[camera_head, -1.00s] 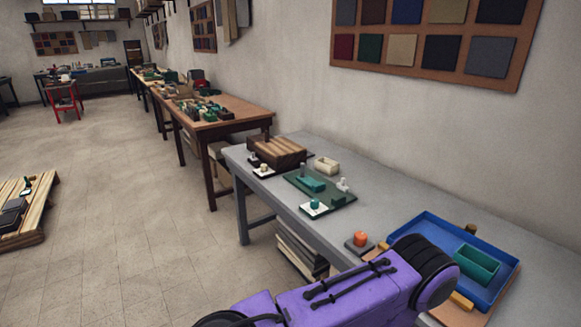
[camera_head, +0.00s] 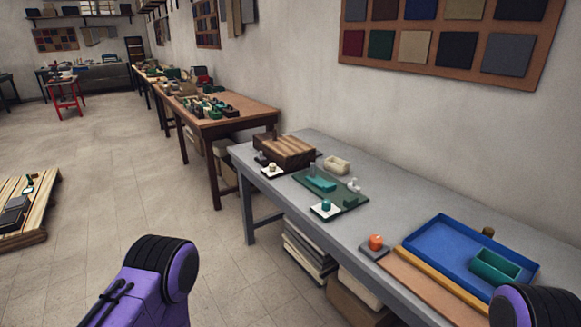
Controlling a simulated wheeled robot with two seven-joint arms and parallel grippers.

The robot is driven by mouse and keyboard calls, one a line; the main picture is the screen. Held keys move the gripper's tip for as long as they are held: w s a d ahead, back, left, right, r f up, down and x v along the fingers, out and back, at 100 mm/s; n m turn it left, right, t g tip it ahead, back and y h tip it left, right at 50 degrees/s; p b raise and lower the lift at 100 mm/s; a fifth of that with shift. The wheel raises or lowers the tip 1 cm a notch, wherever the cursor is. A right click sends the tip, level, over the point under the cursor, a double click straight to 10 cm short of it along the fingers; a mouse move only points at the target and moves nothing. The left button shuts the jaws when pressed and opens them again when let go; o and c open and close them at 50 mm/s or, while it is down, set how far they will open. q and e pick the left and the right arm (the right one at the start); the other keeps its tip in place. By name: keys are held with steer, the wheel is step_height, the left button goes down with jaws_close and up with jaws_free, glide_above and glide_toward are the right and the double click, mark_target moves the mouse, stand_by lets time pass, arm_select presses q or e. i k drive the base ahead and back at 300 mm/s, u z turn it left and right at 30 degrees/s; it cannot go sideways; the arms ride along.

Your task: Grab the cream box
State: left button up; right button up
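A small open cream box (camera_head: 337,164) sits on the grey table (camera_head: 400,208), toward its far end and near the wall. It stands just right of a wooden striped box (camera_head: 284,150) and behind a green mat (camera_head: 345,200). Purple and black links of my arms show at the bottom left and the bottom right corner. Neither gripper's fingers are in the picture, and nothing of mine is near the cream box.
On the green mat are a teal block (camera_head: 321,184) and small pieces. A white card with a teal knob (camera_head: 326,207) lies at the front edge. A blue tray (camera_head: 440,247) holds a teal box (camera_head: 494,266). An orange piece (camera_head: 376,242) stands left of it.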

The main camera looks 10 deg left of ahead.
mark_target(339, 167)
steer(key=u, duration=1.25)
steer(key=i, duration=2.45)
steer(key=z, duration=3.15)
